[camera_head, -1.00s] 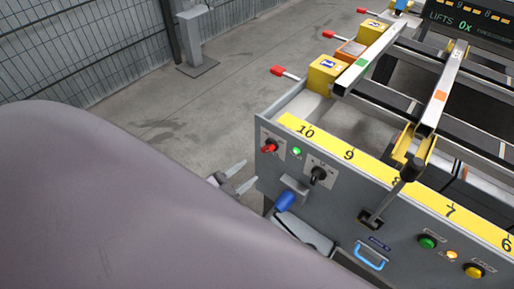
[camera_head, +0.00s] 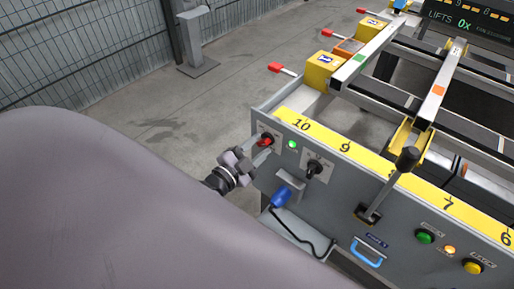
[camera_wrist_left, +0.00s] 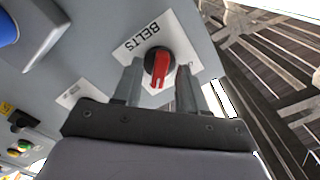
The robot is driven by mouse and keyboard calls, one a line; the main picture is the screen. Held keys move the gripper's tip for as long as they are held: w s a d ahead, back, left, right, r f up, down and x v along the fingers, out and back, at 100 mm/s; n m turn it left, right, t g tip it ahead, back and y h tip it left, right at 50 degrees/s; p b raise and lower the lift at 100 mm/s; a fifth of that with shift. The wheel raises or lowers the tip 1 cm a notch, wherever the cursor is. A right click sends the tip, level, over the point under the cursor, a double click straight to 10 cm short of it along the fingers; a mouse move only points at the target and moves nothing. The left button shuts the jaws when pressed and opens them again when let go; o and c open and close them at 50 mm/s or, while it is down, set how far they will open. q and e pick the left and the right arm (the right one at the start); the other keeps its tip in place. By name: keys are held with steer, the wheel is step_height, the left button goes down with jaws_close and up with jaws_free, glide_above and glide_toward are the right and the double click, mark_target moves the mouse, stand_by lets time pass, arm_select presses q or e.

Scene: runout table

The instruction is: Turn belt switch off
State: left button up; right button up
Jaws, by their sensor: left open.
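The belt switch is a red rotary knob (camera_head: 265,141) on a white plate at the left end of the grey panel, beside a lit green lamp (camera_head: 292,144). In the left wrist view the red knob (camera_wrist_left: 158,68) sits on a plate marked BELTS, with its red handle pointing down toward my gripper. My left gripper (camera_head: 258,152) is at the panel's left end, close to the knob. In the left wrist view its two open fingers (camera_wrist_left: 162,88) stand on either side of the knob; I cannot tell whether they touch it. My right gripper is not in view.
A black rotary switch (camera_head: 315,168) and a blue handle (camera_head: 281,198) in a holder are right of the knob. A black-knobbed lever (camera_head: 407,160), a blue pull handle (camera_head: 367,252) and push buttons (camera_head: 424,237) are further right. Bare floor lies left of the panel.

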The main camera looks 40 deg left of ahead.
arm_select(q)
jaws_close()
